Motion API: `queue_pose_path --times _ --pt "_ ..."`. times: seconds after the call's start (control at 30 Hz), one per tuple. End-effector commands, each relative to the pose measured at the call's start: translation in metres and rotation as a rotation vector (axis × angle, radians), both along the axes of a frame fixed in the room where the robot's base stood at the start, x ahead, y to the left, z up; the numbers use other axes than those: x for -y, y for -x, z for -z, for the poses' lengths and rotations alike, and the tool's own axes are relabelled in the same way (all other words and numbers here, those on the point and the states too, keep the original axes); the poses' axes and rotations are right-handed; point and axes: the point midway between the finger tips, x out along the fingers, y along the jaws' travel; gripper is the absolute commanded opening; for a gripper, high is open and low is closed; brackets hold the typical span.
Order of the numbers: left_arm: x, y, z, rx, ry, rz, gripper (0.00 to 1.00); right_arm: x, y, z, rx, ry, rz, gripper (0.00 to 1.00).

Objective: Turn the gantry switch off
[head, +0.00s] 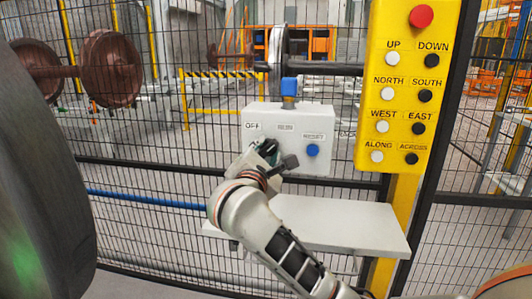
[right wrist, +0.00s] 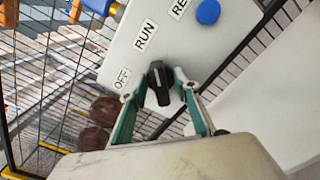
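The gantry switch is a black rotary knob (right wrist: 158,84) on a light grey control box (head: 312,113). The box carries an OFF label (head: 252,126), a RUN label (head: 285,128) and a blue RESET button (head: 312,150). In the right wrist view the knob's grip stands roughly upright, roughly towards RUN. My right gripper (right wrist: 160,80) is open, with one green-padded finger on each side of the knob and a small gap visible. In the head view the right gripper (head: 268,152) covers most of the knob. My left gripper is not in view.
A blue-topped fitting (head: 289,88) stands on the box. A grey shelf (head: 330,226) juts out below. A yellow pendant panel (head: 408,85) with a red button and several direction buttons hangs at right. Mesh fence is behind; a large dark wheel (head: 35,190) is at left.

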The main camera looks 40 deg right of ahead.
Motion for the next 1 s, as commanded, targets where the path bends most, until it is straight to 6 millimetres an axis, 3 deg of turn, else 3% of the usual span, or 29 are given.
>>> queue_pose_path --times 0.37,0.4,0.5,1.0 --pt "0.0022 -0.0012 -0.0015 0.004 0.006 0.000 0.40 0.0073 -0.0058 -0.0003 0.000 0.000 0.000 0.31" --pt "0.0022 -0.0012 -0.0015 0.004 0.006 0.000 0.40 0.0072 -0.0058 -0.0003 0.000 0.000 0.000 0.28" --pt "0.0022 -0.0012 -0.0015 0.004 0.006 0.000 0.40 0.0071 -0.0056 -0.0002 -0.001 0.001 0.000 0.02" --pt "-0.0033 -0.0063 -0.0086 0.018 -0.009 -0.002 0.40 0.0063 -0.0050 -0.0037 -0.065 0.056 0.001 0.02"
